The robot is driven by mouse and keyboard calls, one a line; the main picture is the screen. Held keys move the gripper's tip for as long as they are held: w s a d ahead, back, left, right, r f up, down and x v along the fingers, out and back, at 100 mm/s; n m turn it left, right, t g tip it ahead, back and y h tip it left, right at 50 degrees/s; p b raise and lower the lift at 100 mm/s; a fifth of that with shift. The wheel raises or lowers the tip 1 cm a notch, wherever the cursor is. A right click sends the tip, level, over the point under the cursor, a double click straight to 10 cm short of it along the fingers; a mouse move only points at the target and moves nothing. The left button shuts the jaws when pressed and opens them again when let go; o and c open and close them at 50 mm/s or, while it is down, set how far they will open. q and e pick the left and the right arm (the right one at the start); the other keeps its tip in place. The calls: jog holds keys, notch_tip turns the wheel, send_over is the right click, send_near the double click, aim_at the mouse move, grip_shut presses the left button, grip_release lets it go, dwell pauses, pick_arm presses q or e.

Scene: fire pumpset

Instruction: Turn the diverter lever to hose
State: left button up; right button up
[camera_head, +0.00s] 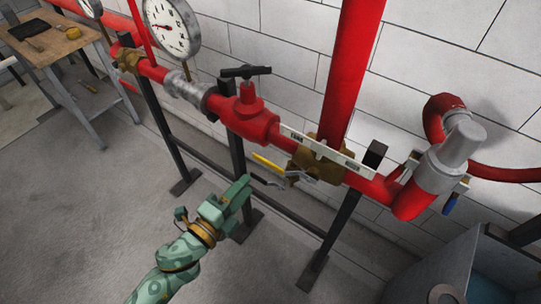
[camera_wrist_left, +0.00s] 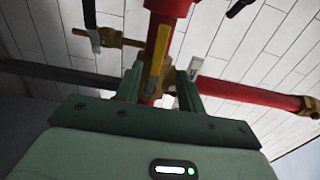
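The diverter lever has a yellow handle (camera_head: 268,164) and sticks out to the left from the brass diverter valve (camera_head: 312,166) on the red pipe. A pale label plate (camera_head: 325,151) runs along above the valve; its small words are hard to read. My left gripper (camera_head: 243,187) is just left of and below the handle, apparently short of it. In the left wrist view, the yellow handle (camera_wrist_left: 157,72) shows beyond and between the fingers of the left gripper (camera_wrist_left: 159,84), which are spread apart with nothing held. My right gripper is not in view.
A red valve with a black crossbar handle (camera_head: 246,71) stands left of the diverter. Black support posts (camera_head: 327,232) rise from the floor under the pipe. A gauge (camera_head: 171,28) and a wooden workbench (camera_head: 58,45) are at left. A blue-grey box (camera_head: 495,262) is at lower right.

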aim_at(266, 164)
pick_arm(q)
jog(key=x, duration=1.1)
jog(key=shift+w+d, duration=0.15)
jog(key=shift+w, duration=0.15)
jog(key=shift+f, duration=0.1)
grip_shut()
